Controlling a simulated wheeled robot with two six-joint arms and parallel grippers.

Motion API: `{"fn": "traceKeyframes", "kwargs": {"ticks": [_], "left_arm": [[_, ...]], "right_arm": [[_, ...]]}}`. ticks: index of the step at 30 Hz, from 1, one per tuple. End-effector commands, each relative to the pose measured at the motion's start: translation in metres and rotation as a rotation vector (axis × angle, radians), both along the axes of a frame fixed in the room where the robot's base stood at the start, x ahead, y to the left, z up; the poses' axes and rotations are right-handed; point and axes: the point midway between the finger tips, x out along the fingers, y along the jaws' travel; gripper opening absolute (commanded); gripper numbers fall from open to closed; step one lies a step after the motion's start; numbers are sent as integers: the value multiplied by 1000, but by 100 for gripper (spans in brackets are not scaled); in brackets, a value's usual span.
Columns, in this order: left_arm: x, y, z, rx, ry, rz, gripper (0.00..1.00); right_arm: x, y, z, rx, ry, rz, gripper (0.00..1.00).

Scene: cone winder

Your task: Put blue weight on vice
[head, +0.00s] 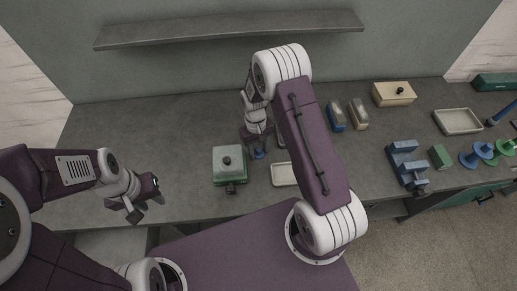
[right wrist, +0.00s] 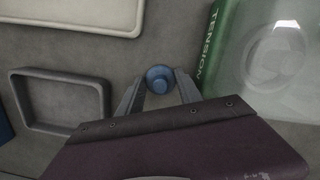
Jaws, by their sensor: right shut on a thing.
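The small blue weight (head: 259,154) is between the fingertips of my right gripper (head: 257,148), above or at the worktable by the green box; the height is hard to tell. In the right wrist view the round blue weight (right wrist: 160,79) shows from above, with a finger on each side, and the gripper (right wrist: 160,88) is shut on it. The blue vice (head: 404,163) stands on the table to the right, well apart from the weight. My left gripper (head: 135,210) hangs at the left over the table's front edge, seemingly empty; its finger gap is unclear.
A green box with a clear lid (head: 229,163), marked TENSION in the wrist view (right wrist: 245,50), is beside the weight. A pale tray (head: 283,175) and a dark tray (right wrist: 60,75) are near. A green block (head: 440,156) is by the vice. A shelf (head: 230,30) is behind.

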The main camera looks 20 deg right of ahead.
Motion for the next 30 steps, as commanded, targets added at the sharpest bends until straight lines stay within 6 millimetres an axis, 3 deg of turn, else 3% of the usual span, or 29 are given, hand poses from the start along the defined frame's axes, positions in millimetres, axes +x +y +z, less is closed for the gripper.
{"fn": "traceKeyframes", "kwargs": {"ticks": [10, 14, 24, 30], "left_arm": [[0, 0, 0, 0, 0, 0, 34], [0, 0, 0, 0, 0, 0, 34], [0, 0, -8, 0, 0, 0, 34], [0, 0, -9, 0, 0, 0, 34]], "right_arm": [[0, 0, 0, 0, 0, 0, 51], [2, 0, 10, 0, -2, 0, 51], [12, 2, 94, 1, -6, 0, 51], [14, 2, 120, 0, -2, 0, 51]]}}
